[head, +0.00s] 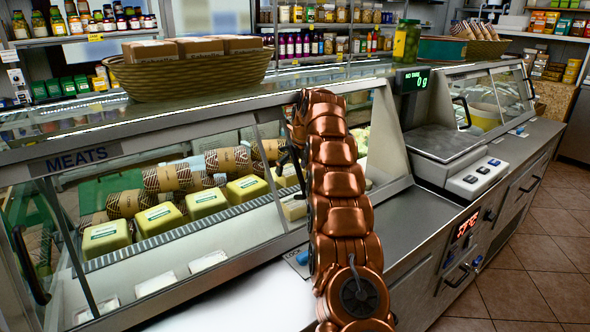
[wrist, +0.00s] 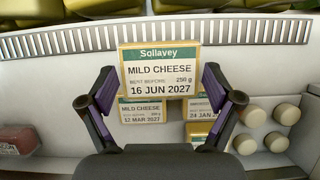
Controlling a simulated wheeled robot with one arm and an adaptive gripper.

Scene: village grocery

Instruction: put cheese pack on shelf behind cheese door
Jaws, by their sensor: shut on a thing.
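The cheese pack (wrist: 160,72), a block with a white label reading "Mild Cheese, 16 Jun 2027", is held between the two fingers of my gripper (wrist: 161,80) in the wrist view. It faces the camera upright, above the case floor in that picture. Two more cheese packs lie below it in view, one labelled 12 Mar 2027 (wrist: 142,112) and one labelled 24 Jan (wrist: 201,106), partly hidden by the right finger. In the head view my arm reaches into the glass-fronted case and hides most of my gripper and the pack. I cannot make out a cheese door sign.
A slotted grille (wrist: 75,43) runs behind the pack. Several pale round items (wrist: 277,141) stand at right, a dark red pack (wrist: 18,141) at left. The meats door (head: 85,158) is left of my arm. A scale (head: 445,142) stands on the right counter.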

